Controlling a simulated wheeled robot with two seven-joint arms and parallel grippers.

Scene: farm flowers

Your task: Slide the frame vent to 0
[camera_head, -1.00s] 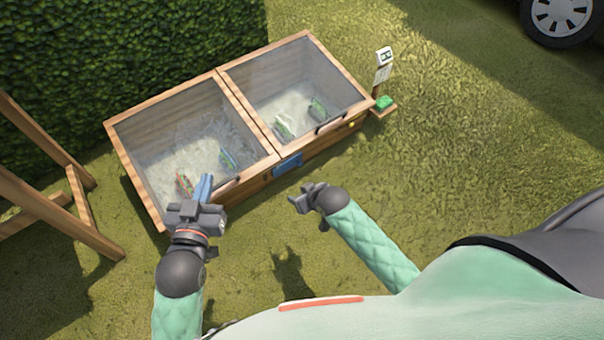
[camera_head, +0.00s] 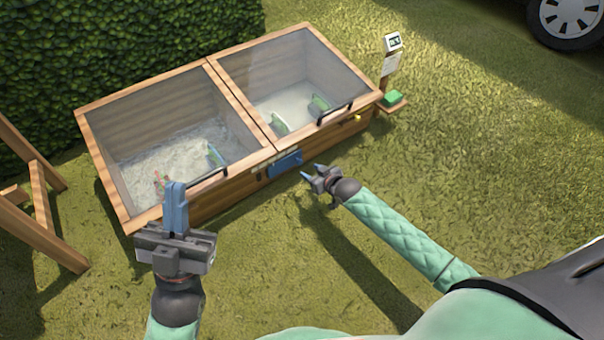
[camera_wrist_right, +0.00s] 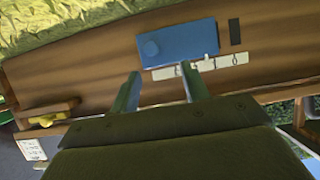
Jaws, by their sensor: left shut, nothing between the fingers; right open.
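The frame vent is a blue sliding plate (camera_head: 286,163) on the front wall of the wooden cold frame (camera_head: 225,196). A dark opening (camera_wrist_right: 235,31) shows beside the plate. My right gripper (camera_head: 310,173) is open and empty, just in front of the plate, apart from it. My left gripper (camera_head: 175,192) is shut and empty near the frame's front left corner.
Two glass lids with black handles (camera_head: 335,113) cover the frame. A yellow knob (camera_head: 358,118) sits on the front wall, right of the vent. A post with a sign (camera_head: 391,44) and a green block (camera_head: 393,97) stands at the right end. Grass in front is clear.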

